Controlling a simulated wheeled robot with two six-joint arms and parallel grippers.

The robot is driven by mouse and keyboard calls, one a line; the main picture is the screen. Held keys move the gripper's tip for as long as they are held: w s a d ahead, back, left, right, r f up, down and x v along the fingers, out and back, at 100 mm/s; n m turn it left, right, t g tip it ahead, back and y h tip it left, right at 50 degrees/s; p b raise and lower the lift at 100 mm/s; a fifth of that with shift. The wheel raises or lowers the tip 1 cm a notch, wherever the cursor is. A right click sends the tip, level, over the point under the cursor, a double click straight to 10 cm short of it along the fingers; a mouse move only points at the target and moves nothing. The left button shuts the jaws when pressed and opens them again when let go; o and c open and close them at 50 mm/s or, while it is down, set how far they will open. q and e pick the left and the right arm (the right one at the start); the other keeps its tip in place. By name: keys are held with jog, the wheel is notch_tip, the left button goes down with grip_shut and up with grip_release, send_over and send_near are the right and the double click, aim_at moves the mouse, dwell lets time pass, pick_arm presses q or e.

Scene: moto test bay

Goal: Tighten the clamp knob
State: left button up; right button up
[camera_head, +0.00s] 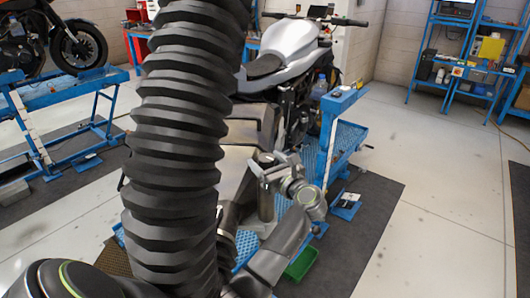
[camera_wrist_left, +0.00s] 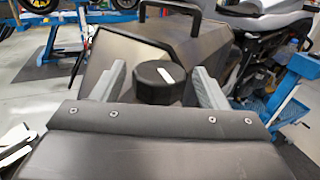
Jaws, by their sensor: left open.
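The clamp knob (camera_wrist_left: 160,82) is a black faceted cap with a white stripe on top, in the middle of the left wrist view. My left gripper (camera_wrist_left: 157,76) is open, with one grey finger on each side of the knob. Gaps show between the fingers and the knob. In the head view my left gripper (camera_head: 275,167) is small and sits in front of the silver motorcycle (camera_head: 285,50) on its blue lift. I cannot make out the knob clearly there. My right gripper is not in view.
A dark box-like case with a handle (camera_wrist_left: 170,9) stands behind the knob. A blue post (camera_head: 332,130) rises right of my gripper, and a green tray (camera_head: 301,263) lies below. A black bellows covers much of the head view. Open floor lies to the right.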

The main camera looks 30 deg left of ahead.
pick_arm(q)
jog(key=shift+w+a, duration=0.1)
jog(key=shift+a, duration=0.15)
jog(key=shift+d+r, duration=0.1)
jog(key=shift+c, duration=0.5)
jog(key=c, duration=0.9)
jog(key=shift+o, duration=0.2)
jog(key=m+t+h+p, duration=0.2)
jog(key=m+t, duration=0.1)
jog(key=t, duration=0.1)
jog(key=shift+r+h, duration=0.15)
jog(key=shift+h, duration=0.15)
jog(key=shift+m+t+h+p, duration=0.5)
jog(key=shift+m+t+h, duration=0.2)
jog(key=shift+t+h, duration=0.1)
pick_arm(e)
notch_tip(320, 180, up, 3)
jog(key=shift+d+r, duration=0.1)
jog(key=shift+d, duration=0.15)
pick_arm(q)
jog(key=o, duration=1)
jog(key=shift+c, duration=0.2)
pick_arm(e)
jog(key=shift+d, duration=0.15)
